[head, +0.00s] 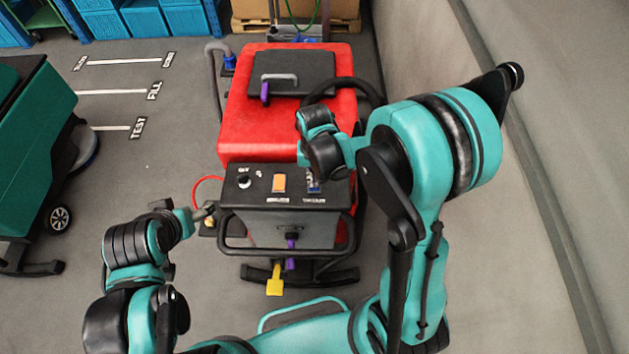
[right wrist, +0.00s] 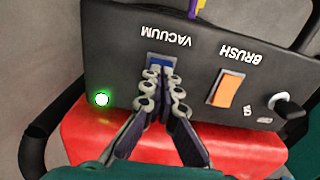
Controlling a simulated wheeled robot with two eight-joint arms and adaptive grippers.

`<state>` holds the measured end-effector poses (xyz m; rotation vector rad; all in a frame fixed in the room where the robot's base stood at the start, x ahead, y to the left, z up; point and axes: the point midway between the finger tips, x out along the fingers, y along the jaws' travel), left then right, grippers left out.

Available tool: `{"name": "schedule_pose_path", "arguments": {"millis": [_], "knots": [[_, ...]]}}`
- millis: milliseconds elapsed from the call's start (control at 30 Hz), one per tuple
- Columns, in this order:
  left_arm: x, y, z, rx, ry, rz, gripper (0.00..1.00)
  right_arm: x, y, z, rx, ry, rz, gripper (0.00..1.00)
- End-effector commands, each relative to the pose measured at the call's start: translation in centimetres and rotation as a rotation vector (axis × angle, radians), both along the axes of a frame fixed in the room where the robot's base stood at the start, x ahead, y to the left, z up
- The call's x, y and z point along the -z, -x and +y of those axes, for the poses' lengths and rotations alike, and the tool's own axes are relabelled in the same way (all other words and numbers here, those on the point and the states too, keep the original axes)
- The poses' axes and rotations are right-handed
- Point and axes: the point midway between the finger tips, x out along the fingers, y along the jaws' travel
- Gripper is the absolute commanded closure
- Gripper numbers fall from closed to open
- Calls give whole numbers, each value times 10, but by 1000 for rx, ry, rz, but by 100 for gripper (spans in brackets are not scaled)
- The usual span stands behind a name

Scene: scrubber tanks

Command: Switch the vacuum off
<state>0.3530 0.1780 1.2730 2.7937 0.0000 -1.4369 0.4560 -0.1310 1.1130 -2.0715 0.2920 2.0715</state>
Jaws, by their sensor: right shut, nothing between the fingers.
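The red scrubber (head: 260,130) has a black control panel (head: 240,205) at its near end. The blue vacuum switch (right wrist: 159,60) sits under the upside-down VACUUM label in the right wrist view; in the head view it is mostly hidden by my right gripper. My right gripper (right wrist: 164,76) is shut and empty, its fingertips at the switch's lower edge; whether they touch it I cannot tell. A green lamp (right wrist: 101,99) on the panel is lit. My left gripper (head: 203,213) is left of the panel; its finger opening is unclear.
The orange brush switch (right wrist: 226,90) and a knob (right wrist: 285,104) are beside the vacuum switch. A black handlebar (head: 285,252) surrounds the panel's near side. A teal machine (head: 30,150) stands at left. Floor between the machines is mostly clear.

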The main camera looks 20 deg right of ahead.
Motion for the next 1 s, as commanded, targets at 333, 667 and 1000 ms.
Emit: {"name": "schedule_pose_path", "arguments": {"millis": [333, 667, 1000], "knots": [[6, 0, 0, 0, 0, 0, 26, 6, 0, 0, 0, 0, 0, 100], [11, 0, 0, 0, 0, 0, 26, 11, 0, 0, 0, 0, 0, 100], [12, 0, 0, 0, 0, 0, 26, 12, 0, 0, 0, 0, 0, 100]]}}
